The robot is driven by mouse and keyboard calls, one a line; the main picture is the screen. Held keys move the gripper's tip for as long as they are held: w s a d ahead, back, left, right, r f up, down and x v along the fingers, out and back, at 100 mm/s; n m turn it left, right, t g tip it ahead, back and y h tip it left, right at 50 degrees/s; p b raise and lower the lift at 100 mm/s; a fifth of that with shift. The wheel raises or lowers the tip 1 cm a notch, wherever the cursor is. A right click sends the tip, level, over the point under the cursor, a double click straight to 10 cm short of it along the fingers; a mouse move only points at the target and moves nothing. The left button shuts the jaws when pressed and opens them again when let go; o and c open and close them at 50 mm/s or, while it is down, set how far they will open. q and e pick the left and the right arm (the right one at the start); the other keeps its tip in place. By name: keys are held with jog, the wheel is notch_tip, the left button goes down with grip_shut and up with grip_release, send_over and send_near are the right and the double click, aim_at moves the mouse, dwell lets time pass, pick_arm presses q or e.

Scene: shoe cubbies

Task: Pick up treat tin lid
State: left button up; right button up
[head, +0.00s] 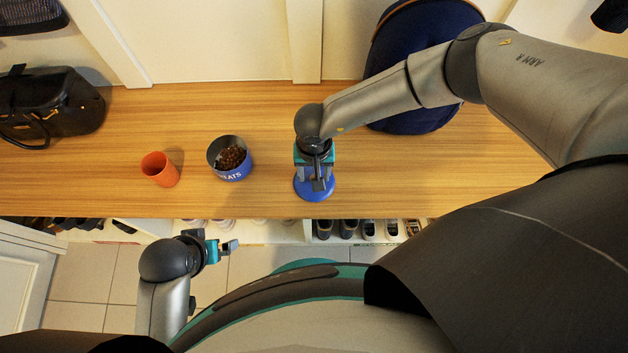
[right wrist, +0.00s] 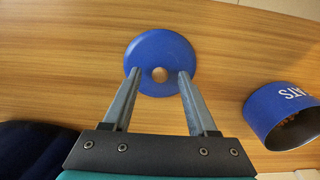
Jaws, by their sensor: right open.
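The treat tin lid is a blue disc (head: 301,190) on the wooden bench, under my right gripper (head: 317,182). The blue treat tin (head: 231,173) stands open to the left, holding brown treats, and partly shows in the right wrist view (right wrist: 272,122). My left gripper (head: 229,246) is in front of the bench, away from the lid; its opening is unclear.
An orange cup (head: 159,169) stands left of the tin. A black handbag (head: 50,105) is at the far left and a dark blue bag (head: 420,60) behind my right arm. Shoes (head: 345,229) sit in cubbies below the bench edge. Bench around the lid is clear.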

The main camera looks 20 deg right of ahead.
jog(key=shift+f, duration=0.3)
jog(key=shift+c, duration=0.2)
grip_shut()
dwell(0.3)
